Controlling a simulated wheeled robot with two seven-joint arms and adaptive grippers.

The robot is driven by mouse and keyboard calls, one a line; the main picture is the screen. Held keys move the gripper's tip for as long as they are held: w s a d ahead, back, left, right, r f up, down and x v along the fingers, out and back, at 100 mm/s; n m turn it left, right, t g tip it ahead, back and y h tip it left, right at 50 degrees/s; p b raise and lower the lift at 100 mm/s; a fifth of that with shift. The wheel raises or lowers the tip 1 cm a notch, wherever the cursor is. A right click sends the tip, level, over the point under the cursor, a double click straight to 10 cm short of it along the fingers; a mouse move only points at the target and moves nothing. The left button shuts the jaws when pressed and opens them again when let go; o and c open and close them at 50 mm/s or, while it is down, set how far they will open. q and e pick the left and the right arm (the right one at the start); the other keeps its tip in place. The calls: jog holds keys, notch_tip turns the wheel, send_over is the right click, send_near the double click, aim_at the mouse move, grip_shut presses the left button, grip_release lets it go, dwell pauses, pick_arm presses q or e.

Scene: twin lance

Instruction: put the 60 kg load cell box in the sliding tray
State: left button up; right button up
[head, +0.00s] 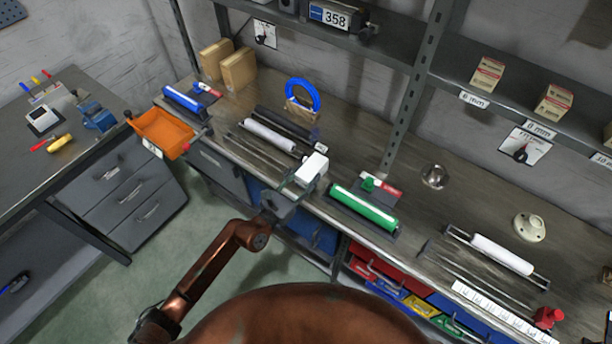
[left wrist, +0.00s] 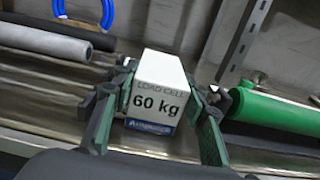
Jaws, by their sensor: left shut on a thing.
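The 60 kg load cell box (left wrist: 157,95) is white with a blue band and shows its "60 kg" label in the left wrist view. It also shows in the head view (head: 312,168) at the front edge of the bench. My left gripper (left wrist: 160,108) is shut on the box, one finger on each side; in the head view the gripper (head: 297,190) is just below it. Whether the box touches the bench is unclear. An orange tray (head: 162,133) juts out from the bench's left end and looks empty; it may be the sliding tray. My right gripper is not in view.
A white roller (head: 270,135) lies left of the box and a green roller (head: 364,208) right of it. A blue ring (head: 303,94) stands behind. Two cardboard boxes (head: 238,69) stand at the back left. Floor (head: 190,225) is open between bench and grey drawer cabinet (head: 125,190).

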pick_arm(q)
jog(key=o, duration=1.1)
jog(key=shift+f, duration=0.2)
jog(key=o, duration=0.5)
jog(key=shift+r, duration=0.1)
jog(key=shift+c, duration=0.2)
jog(key=shift+r, duration=0.2)
jog(key=v, duration=1.2)
jog(key=shift+f, duration=0.1)
